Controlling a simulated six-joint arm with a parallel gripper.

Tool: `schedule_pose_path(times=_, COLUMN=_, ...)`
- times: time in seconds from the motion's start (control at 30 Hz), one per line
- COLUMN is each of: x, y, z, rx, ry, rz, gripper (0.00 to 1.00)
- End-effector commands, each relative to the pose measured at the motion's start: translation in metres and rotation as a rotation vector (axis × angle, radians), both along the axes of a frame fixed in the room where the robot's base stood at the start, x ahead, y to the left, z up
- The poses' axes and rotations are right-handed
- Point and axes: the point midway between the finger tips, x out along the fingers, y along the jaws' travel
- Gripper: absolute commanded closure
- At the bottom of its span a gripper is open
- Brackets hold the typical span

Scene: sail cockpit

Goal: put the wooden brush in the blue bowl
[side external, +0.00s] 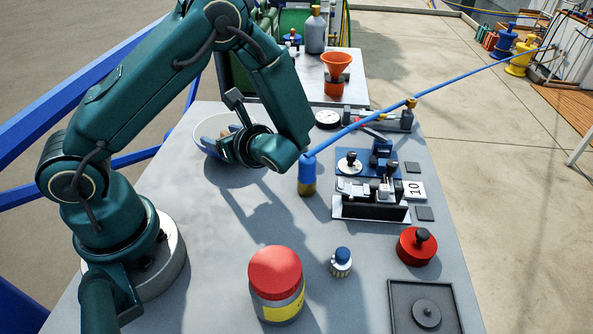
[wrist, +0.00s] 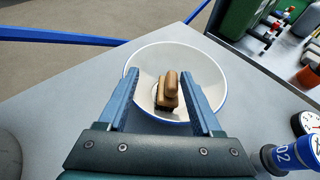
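The bowl (wrist: 150,62) is white inside with a thin blue rim; it also shows in the side view (side external: 184,140), partly behind my arm. The wooden brush (wrist: 170,84), light brown with dark bristles below, is inside the bowl near its middle. My gripper (wrist: 168,78) is over the bowl, with its two blue fingers wide apart on either side of the brush. A gap shows between the brush and each finger, so it is not gripped. In the side view my wrist hides much of the bowl and brush.
A blue-topped cylinder (side external: 307,175) with a blue rod stands close to the right of my wrist. Right of it are a gauge (side external: 327,119) and metal-and-blue fittings (side external: 370,195). A red-lidded jar (side external: 275,283) stands in front.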

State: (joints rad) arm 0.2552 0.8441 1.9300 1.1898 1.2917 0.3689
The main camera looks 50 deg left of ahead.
Motion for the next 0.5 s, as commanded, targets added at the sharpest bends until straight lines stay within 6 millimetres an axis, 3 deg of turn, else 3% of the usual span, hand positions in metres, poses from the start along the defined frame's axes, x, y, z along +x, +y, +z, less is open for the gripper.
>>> schedule_pose_path(times=0.27, x=0.001, y=-0.010, z=0.005, rx=0.000, ry=-0.004, rz=-0.004, gripper=0.34)
schedule_pose_path(times=0.5, x=0.002, y=-0.054, z=0.022, rx=-0.001, ry=-0.007, rz=-0.008, gripper=0.34)
